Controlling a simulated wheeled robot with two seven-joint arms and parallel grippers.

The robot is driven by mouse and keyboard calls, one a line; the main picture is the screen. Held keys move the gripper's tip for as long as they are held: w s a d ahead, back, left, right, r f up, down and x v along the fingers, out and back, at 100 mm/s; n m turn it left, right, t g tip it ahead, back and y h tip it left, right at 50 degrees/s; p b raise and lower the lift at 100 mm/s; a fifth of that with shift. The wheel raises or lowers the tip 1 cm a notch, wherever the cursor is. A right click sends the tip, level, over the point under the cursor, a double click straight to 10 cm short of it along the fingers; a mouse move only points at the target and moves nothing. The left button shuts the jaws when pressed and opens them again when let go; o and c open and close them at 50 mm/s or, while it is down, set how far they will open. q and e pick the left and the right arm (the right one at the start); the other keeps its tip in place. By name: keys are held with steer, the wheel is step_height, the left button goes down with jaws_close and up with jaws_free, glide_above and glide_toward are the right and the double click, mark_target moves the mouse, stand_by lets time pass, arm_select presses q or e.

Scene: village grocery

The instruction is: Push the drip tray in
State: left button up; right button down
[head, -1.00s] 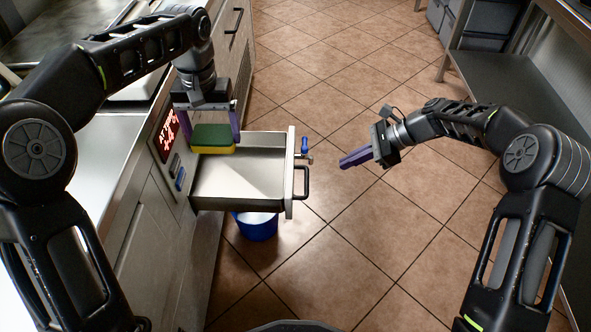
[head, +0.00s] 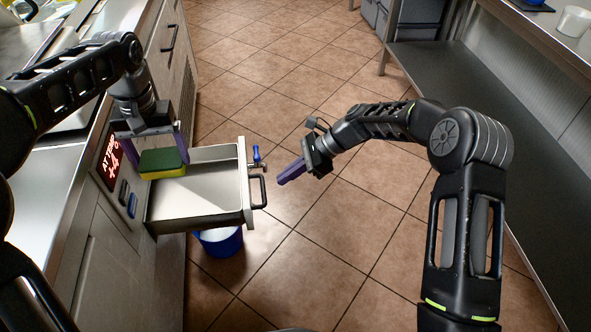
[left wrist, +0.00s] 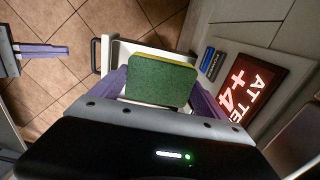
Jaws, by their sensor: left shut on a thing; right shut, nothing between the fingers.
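The drip tray (head: 212,187) is a steel drawer standing pulled out of the counter front, with a dark handle (head: 263,191) on its outer face. My left gripper (head: 160,160) is shut on a green and yellow sponge (head: 162,163). The sponge appears over the tray's inner end; I cannot tell whether it touches. In the left wrist view the sponge (left wrist: 160,82) sits between the purple fingers, with the tray beyond. My right gripper (head: 281,181) is shut and empty, to the right of the handle, apart from it in the picture. It also shows in the left wrist view (left wrist: 62,51).
A blue bucket (head: 220,241) stands on the floor below the tray. A small blue-handled tap (head: 257,155) is by the tray's front. A red display (head: 109,160) is on the counter front.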

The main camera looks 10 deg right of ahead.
mark_target(261, 186)
arm_select(q)
steer(key=shift+f+b, duration=0.35)
steer(key=shift+f, duration=0.2)
steer(key=shift+f+b, duration=0.3)
steer(key=shift+b, duration=0.05)
arm_select(e)
steer(key=a+f, duration=0.1)
steer(key=a, duration=0.1)
steer(key=a+f, duration=0.1)
steer(key=a, duration=0.1)
steer(key=a+f, duration=0.1)
steer(key=a, duration=0.1)
steer(key=shift+a, duration=0.6)
steer(key=shift+a, duration=0.1)
arm_select(q)
step_height(261, 186, up, 2)
steer(key=p, duration=0.2)
steer(key=shift+r+p, duration=0.25)
steer(key=shift+p, duration=0.05)
arm_select(e)
steer(key=a, duration=2.3)
steer(key=shift+d, duration=0.1)
